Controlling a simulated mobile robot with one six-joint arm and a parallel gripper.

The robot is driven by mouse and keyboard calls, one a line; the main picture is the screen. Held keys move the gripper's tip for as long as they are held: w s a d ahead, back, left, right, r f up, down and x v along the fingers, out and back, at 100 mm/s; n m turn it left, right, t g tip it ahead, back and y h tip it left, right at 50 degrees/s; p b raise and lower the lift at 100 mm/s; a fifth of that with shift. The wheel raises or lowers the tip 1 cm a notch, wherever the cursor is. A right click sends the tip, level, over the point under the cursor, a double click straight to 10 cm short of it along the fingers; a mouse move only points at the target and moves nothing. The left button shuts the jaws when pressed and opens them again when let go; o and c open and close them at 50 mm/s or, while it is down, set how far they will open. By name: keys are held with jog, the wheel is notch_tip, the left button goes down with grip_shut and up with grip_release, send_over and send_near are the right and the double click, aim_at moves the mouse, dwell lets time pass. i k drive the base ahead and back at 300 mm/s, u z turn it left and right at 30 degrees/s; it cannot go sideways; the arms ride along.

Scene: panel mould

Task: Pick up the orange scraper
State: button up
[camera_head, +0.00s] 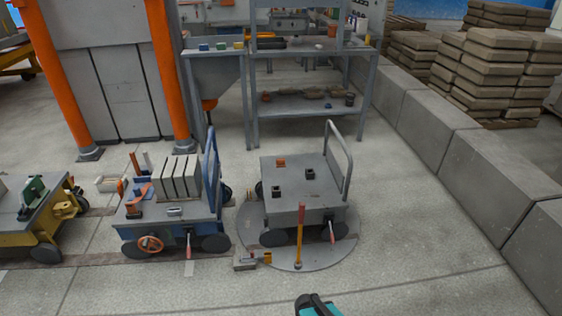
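Several orange things are in view, and at this size I cannot tell for certain which is the scraper. A flat orange-red piece (141,191) lies on the left part of the blue cart. A small orange block (281,163) sits on the back of the grey cart's top. A long orange-handled tool (300,232) stands upright at the grey cart's front edge. A teal and black part of my arm (317,305) shows at the bottom edge, well apart from all of them. Its fingers cannot be made out.
The blue cart (190,208) carries several grey slabs (178,176). The grey cart (303,197) stands on a round floor plate (340,247). A yellow cart (28,222) is at far left, a shelf rack (300,101) behind. Concrete blocks (478,165) line the right; front floor is clear.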

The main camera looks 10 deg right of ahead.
aim_at(280, 163)
jog(key=z, duration=4.2)
jog(key=i, duration=0.1)
jog(key=u, duration=2.9)
jog(key=i, duration=4.1)
jog(key=z, duration=0.1)
